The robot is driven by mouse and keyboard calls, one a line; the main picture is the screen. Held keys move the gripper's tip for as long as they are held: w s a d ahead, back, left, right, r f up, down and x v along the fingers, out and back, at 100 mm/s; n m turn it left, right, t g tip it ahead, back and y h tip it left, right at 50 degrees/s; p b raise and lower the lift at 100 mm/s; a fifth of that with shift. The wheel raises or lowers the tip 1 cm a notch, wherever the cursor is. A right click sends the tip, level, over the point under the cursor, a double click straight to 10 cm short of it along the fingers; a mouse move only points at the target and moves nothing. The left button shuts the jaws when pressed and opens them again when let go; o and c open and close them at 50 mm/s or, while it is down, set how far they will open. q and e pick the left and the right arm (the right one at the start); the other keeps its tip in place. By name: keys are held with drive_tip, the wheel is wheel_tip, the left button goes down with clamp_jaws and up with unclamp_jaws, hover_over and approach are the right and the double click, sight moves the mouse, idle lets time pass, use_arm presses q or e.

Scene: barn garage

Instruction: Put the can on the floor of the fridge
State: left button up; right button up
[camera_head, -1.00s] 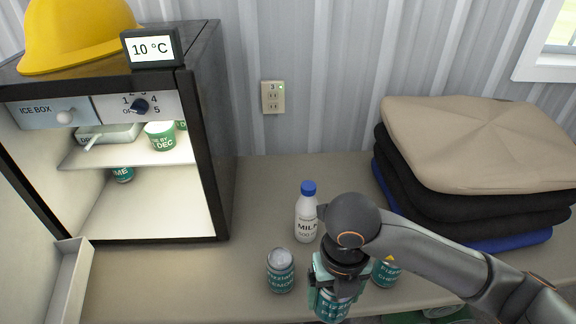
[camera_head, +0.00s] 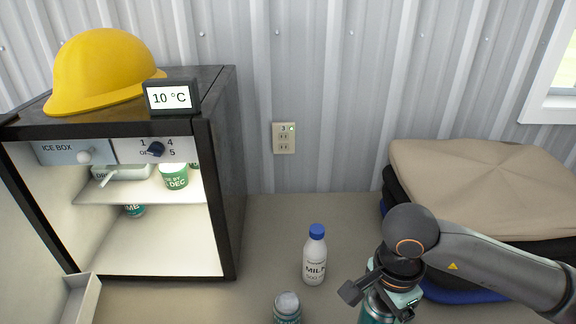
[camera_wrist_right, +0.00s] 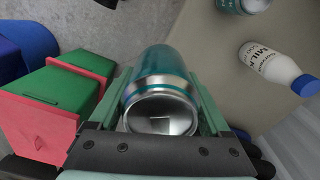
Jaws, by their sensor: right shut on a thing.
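A teal can (camera_head: 372,312) is held in my right gripper (camera_head: 382,296). In the right wrist view the can (camera_wrist_right: 160,85) lies between the fingers, its bare metal end toward the camera. The can is right of the milk bottle in the head view, and its lower part is cut off by the frame. The small fridge (camera_head: 229,180) stands open at the left. My left gripper is out of view.
A milk bottle (camera_head: 315,258) and another can (camera_head: 287,308) stand on the counter between fridge and gripper. Folded cushions (camera_head: 480,180) are stacked at the right. A door bin (camera_head: 80,302) juts at the fridge's front left. A yellow hard hat (camera_head: 100,75) sits on top.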

drive_tip(key=n, duration=0.2)
drive_tip(key=d+r+n, duration=0.1)
drive_tip(key=n, duration=0.1)
drive_tip(key=d+r+n, duration=0.1)
drive_tip(key=n, duration=0.2)
drive_tip(key=shift+w+d+r+p, duration=0.15)
drive_tip(key=shift+w+p, duration=0.15)
drive_tip(key=shift+w, duration=0.05)
drive_tip(key=n, duration=0.2)
drive_tip(key=d+r+n, duration=0.1)
drive_tip(key=n, duration=0.3)
drive_tip(key=shift+w+d+r+n+p, duration=0.1)
drive_tip(key=shift+d+r+n+p, duration=0.2)
drive_tip(key=shift+d+r+n, duration=0.1)
